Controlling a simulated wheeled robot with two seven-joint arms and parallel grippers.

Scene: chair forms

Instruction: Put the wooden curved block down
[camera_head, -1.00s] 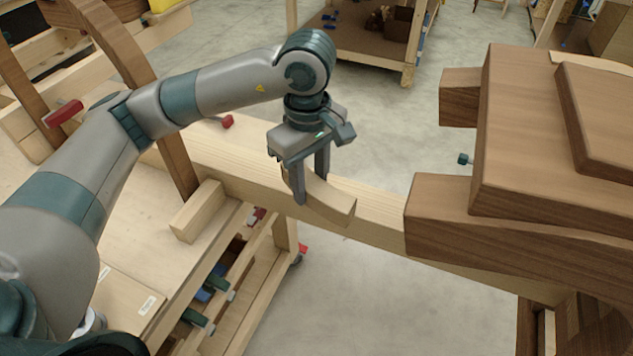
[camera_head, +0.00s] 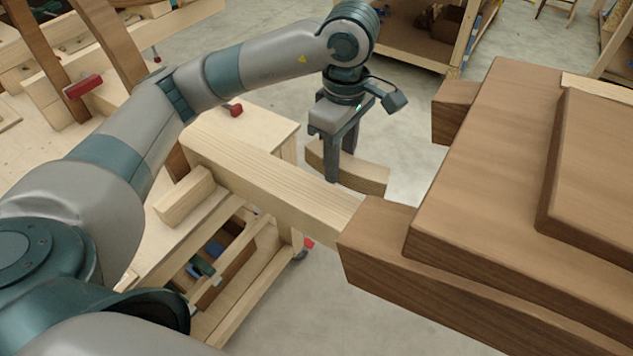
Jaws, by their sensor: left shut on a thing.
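My right gripper is not in view.
Large stepped dark wood forms (camera_head: 500,170) fill the right side, close to the block. A pale workbench (camera_head: 185,235) with a small wood block (camera_head: 184,196) and red clamps stands at left. A shelf unit (camera_head: 410,45) stands behind; grey floor between is clear.

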